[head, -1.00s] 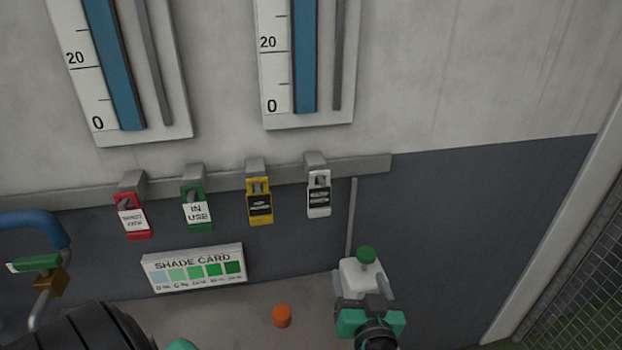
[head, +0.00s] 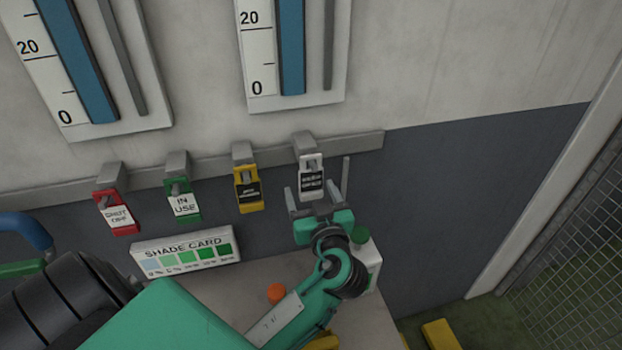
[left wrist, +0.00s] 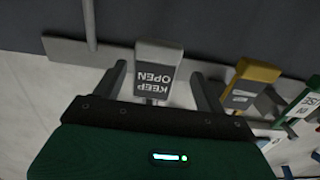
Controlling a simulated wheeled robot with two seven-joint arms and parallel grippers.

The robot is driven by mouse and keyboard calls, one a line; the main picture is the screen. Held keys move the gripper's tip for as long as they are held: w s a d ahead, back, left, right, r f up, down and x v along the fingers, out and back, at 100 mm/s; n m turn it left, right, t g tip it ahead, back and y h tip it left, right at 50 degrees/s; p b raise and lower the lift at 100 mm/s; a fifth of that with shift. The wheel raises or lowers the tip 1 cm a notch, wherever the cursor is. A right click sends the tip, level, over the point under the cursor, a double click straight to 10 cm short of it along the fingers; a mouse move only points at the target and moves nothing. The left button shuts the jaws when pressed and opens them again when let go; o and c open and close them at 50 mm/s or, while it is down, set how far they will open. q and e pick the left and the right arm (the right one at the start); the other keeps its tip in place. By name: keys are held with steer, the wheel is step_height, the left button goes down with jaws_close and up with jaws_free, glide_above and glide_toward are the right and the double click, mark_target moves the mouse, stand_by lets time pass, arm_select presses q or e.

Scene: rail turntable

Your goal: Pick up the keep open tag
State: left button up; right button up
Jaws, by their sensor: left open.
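The keep open tag (head: 311,178) is white with a dark label and hangs from the rightmost hook of the wall rail. In the left wrist view the tag (left wrist: 154,75) reads KEEP OPEN upside down. My left gripper (head: 317,193) is open just below and in front of the tag. In the left wrist view its two fingers (left wrist: 160,82) stand apart on either side of the tag, without visible contact. My right gripper is not in view.
A yellow tag (head: 248,190), a green IN USE tag (head: 182,200) and a red SHUT OFF tag (head: 116,212) hang to the left. Below are a shade card (head: 187,252), an orange cap (head: 276,293) and a white box with a green knob (head: 361,240).

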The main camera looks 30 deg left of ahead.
mark_target(311, 185)
arm_select(q)
steer(key=p+x, duration=0.1)
steer(key=x, duration=0.1)
steer(key=p+x, duration=0.1)
steer(key=x, duration=0.1)
steer(key=shift+w+r, duration=0.25)
steer(key=shift+w, duration=0.1)
steer(key=shift+w+a, duration=0.1)
steer(key=shift+a, duration=0.05)
steer(key=shift+c, duration=0.4)
steer(key=c, duration=1)
